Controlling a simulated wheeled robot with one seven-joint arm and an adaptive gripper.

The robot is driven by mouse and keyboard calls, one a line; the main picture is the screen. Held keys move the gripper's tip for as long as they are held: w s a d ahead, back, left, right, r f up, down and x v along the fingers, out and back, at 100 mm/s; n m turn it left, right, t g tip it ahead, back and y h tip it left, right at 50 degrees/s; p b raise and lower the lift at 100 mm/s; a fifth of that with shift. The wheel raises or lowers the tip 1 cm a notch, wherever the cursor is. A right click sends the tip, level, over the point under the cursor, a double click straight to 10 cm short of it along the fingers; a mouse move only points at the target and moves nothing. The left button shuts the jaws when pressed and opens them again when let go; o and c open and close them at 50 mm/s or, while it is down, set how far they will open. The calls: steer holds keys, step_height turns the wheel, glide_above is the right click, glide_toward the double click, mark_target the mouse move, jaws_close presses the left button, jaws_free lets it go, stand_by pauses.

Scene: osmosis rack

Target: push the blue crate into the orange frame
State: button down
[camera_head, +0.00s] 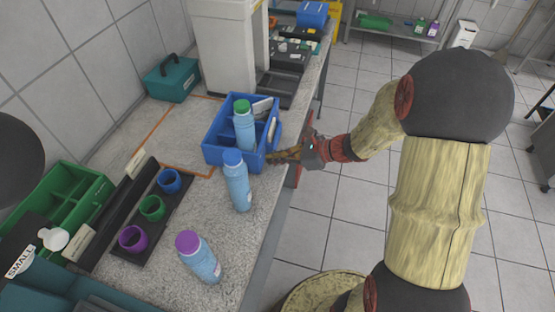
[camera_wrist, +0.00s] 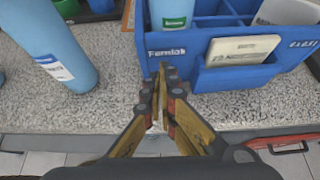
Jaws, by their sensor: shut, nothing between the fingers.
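The blue crate (camera_head: 212,152) stands on the counter. A green-capped bottle (camera_head: 244,124) and some pale flat items are in it. The orange frame (camera_head: 150,136) is a thin outline on the counter to the crate's left. The crate's left part overlaps the frame's right side; most of the framed area is bare. My gripper (camera_head: 272,157) is shut and empty at the crate's right side, near its front corner. In the wrist view my gripper (camera_wrist: 163,70) has its tips at or very near the crate's lower wall (camera_wrist: 163,52); I cannot tell whether they touch.
A blue-capped bottle (camera_head: 237,183) stands close in front of the crate, and a purple-capped bottle (camera_head: 199,258) nearer. A black rack (camera_head: 143,205) holds coloured rings. A green crate (camera_head: 66,200) and a teal box (camera_head: 172,79) stand left and behind.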

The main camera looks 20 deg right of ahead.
steer(key=shift+w+a, duration=0.75)
steer(key=shift+a, duration=0.35)
steer(key=p+v, duration=0.4)
steer(key=v, duration=0.4)
steer(key=shift+d+f+p, duration=0.15)
steer(key=shift+p, duration=0.25)
steer(key=c, duration=2.4)
jaws_free()
steer(key=o, duration=1.1)
